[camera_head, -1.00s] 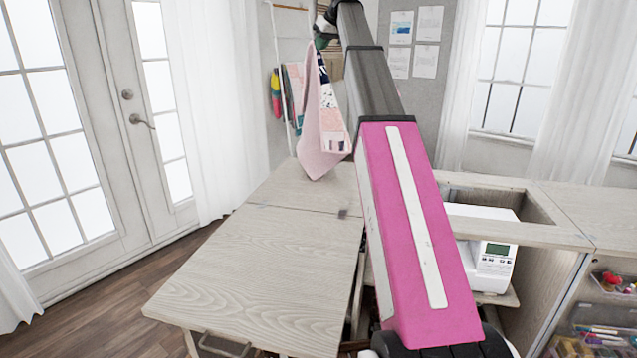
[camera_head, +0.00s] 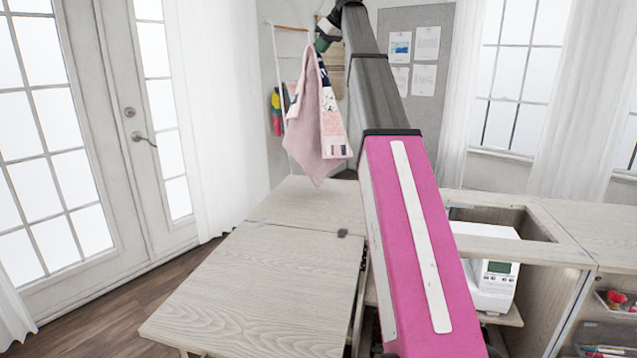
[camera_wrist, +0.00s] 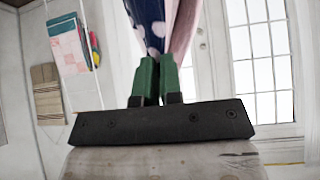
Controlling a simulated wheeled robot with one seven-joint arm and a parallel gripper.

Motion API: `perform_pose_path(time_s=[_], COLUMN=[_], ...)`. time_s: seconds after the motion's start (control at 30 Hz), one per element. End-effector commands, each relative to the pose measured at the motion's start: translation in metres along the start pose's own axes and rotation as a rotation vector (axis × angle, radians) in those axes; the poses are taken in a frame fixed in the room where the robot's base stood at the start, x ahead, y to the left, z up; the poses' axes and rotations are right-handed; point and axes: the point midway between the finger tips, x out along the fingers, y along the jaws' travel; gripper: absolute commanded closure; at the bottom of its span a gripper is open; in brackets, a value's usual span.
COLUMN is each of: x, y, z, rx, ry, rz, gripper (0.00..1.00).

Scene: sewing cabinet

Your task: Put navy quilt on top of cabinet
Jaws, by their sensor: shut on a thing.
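The navy quilt (camera_head: 314,115) hangs folded from my gripper (camera_head: 322,42). It shows a pink side and a patchwork side with navy, white and pink pieces. In the wrist view, the green fingers of my gripper (camera_wrist: 157,82) are shut on the quilt's navy dotted cloth (camera_wrist: 150,24). The quilt's lower tip hangs in front of the far part of the pale wood cabinet top (camera_head: 290,205); the gap between them is hard to judge. My pink and grey arm hides part of the cabinet.
A white sewing machine (camera_head: 493,268) sits in the cabinet's opening at right. A ladder rack (camera_head: 279,80) stands behind the quilt; other cloth (camera_wrist: 72,42) hangs there in the wrist view. The near left leaf (camera_head: 240,290) is bare. Glazed doors (camera_head: 60,180) are at left.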

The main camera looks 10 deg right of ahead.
Motion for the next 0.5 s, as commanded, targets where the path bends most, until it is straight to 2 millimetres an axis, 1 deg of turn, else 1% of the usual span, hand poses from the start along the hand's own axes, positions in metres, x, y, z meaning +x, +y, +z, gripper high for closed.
perform_pose_path(time_s=[0.03,0.1,0.2,0.5], x=[0.009,0.018,0.025,0.028], y=[-0.002,-0.001,-0.001,0.0], z=[0.009,0.016,0.022,0.023], rx=[0.001,0.001,0.0,-0.001], ry=[0.0,0.0,0.001,0.001], rz=[0.0,0.0,0.0,0.001], gripper=[1.0,1.0,1.0,1.0])
